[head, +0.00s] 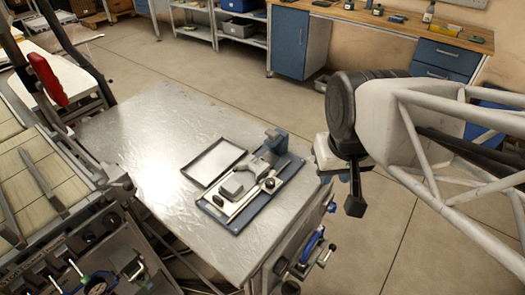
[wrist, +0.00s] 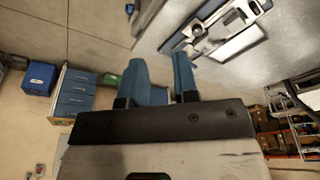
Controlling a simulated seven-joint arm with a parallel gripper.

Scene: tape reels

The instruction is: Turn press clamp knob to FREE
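The press (head: 250,190) is a grey and silver device on a blue base plate on the metal table (head: 135,150). A small black knob (head: 269,183) stands on its right part; its marking is too small to read. In the wrist view the press (wrist: 225,25) is at the top, partly cut off. My gripper (head: 336,178) is beyond the table's right edge, apart from the press. Its two blue fingers (wrist: 160,62) are spread with an empty gap between them.
A flat silver tray (head: 213,161) lies left of the press. A blue upright block (head: 277,140) stands at the press's back end. A tape machine (head: 60,215) is at the left. The table's left part is clear. A workbench (head: 400,25) stands far behind.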

